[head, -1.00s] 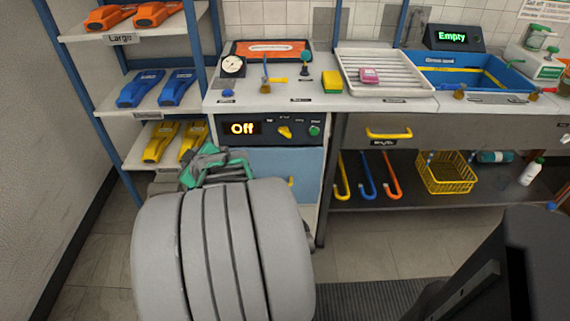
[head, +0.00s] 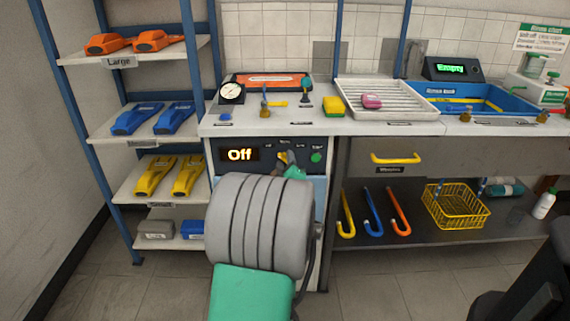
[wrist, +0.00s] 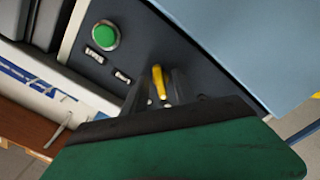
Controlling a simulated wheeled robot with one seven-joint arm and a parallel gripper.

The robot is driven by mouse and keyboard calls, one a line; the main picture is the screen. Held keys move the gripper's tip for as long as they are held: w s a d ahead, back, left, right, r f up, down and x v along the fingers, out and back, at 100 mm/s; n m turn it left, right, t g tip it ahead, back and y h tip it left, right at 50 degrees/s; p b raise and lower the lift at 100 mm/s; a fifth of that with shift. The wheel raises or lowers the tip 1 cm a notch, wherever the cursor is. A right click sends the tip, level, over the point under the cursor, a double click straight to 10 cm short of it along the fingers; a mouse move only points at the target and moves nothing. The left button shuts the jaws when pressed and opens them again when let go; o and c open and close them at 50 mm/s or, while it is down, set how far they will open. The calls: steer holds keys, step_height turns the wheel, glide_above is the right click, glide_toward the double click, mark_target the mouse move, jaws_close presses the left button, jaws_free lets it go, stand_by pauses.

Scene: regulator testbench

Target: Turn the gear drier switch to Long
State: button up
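The drier panel (head: 225,168) is dark, on the front of the bench's left end, and its display (head: 240,154) reads "Off". The yellow switch (head: 282,157) is partly hidden behind my gripper (head: 287,162). In the wrist view the yellow switch (wrist: 158,80) stands between the dark fingertips of my gripper (wrist: 157,92), which look parted around it. I cannot tell if they touch it. The small labels around the switch are too blurred to read. A green round button (head: 316,157) sits right of the switch; it also shows in the wrist view (wrist: 105,36).
A drawer with a yellow handle (head: 396,158) is right of the panel.

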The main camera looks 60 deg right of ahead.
steer(key=shift+c, duration=0.4)
jaws_close()
steer(key=shift+m, duration=0.3)
steer(key=m+b, duration=0.1)
steer(key=m, duration=0.1)
steer(key=shift+f+m+b, duration=0.1)
steer(key=shift+m+b, duration=0.2)
steer(key=shift+b, duration=0.05)
steer(key=m+b, duration=0.1)
steer(key=m, duration=0.3)
steer(key=m+b, duration=0.1)
steer(key=m, duration=0.5)
steer(key=shift+m, duration=0.4)
steer(key=m, duration=0.6)
